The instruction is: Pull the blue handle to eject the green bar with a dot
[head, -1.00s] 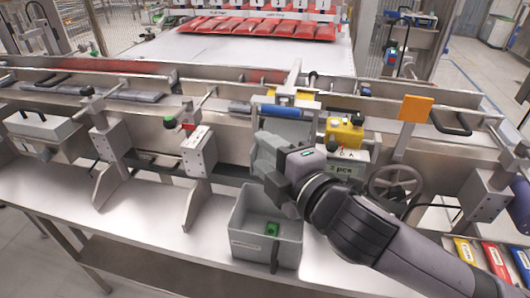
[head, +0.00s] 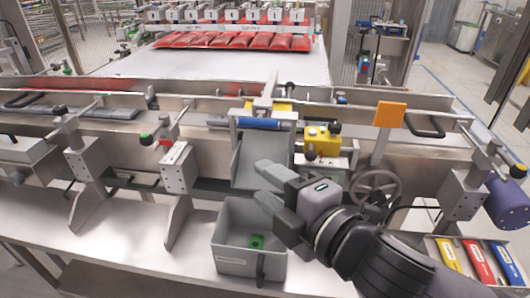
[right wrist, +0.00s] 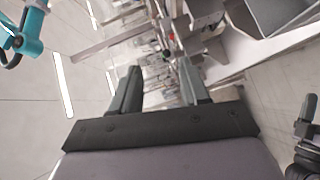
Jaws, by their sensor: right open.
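The blue handle (head: 259,124) is a horizontal bar at the top of a grey sloped chute (head: 258,160) on the machine's front. A grey bin (head: 234,267) stands below the chute. A small green block (head: 257,242) lies inside the bin; a dot on it is too small to make out surely. My right gripper (head: 264,183) is open and empty, in front of the chute's lower part, below the blue handle and apart from it. Its two open fingers also show in the right wrist view (right wrist: 158,92), with nothing between them.
A yellow box (head: 322,140) with a dark knob and a handwheel (head: 375,188) sit right of the chute. An orange plate (head: 390,114) stands farther right. Metal brackets (head: 178,170) stand to the left. Colored packs (head: 478,262) lie at the lower right.

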